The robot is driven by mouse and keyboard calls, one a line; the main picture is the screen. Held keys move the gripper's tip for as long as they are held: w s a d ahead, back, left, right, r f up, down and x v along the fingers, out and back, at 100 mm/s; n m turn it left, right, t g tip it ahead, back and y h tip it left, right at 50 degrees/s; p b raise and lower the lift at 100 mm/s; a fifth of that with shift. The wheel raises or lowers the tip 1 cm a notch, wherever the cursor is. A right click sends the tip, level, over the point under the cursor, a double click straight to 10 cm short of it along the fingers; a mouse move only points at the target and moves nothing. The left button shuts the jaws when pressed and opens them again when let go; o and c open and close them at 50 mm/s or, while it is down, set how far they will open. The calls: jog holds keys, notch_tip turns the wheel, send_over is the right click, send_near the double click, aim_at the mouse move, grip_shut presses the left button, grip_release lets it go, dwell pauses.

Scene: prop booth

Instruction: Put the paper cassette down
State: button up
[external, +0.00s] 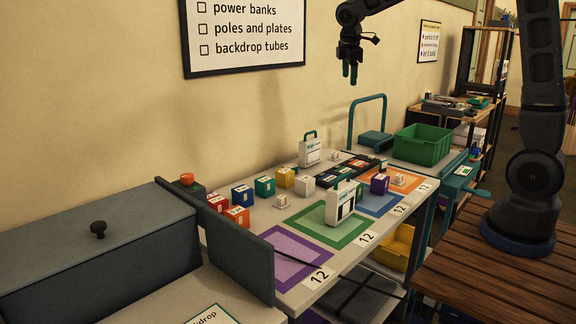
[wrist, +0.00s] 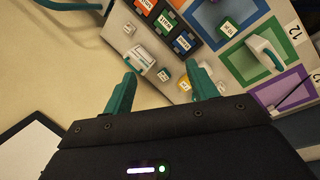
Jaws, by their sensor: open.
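A white paper cassette (external: 340,207) with a green carry handle stands upright on the green-framed square of the table; it also shows at the right of the wrist view (wrist: 267,53). A second, similar white cassette (external: 310,154) with a green handle stands at the back of the table by the wall, and shows in the wrist view (wrist: 141,58). My gripper (external: 350,73) hangs high above the table, well clear of both cassettes. Its two green fingers (wrist: 162,78) are apart with nothing held between them.
Several coloured blocks (external: 264,187) stand along the table's back. A purple square (external: 288,258) is empty. A green crate (external: 422,148) stands to the right, and a grey box (external: 100,245) at front left.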

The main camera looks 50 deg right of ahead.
jog(key=s+a+r+m+t+y, duration=0.1)
jog(key=s+r+m, duration=0.15)
jog(key=s, duration=0.85)
jog(key=s+r+m+y, duration=0.1)
jog(key=s+r+m, duration=0.15)
jog(key=s, duration=0.75)
jog(key=s+a+f+m+t, duration=0.1)
jog(key=s+f+m, duration=0.1)
jog(key=s, duration=0.6)
jog(key=s+a+f+m+t+y, duration=0.1)
jog(key=s+f+m, duration=0.2)
jog(key=s, duration=0.5)
jog(key=shift+s+m, duration=0.3)
jog(key=shift+m, duration=0.1)
jog(key=shift+o, duration=0.2)
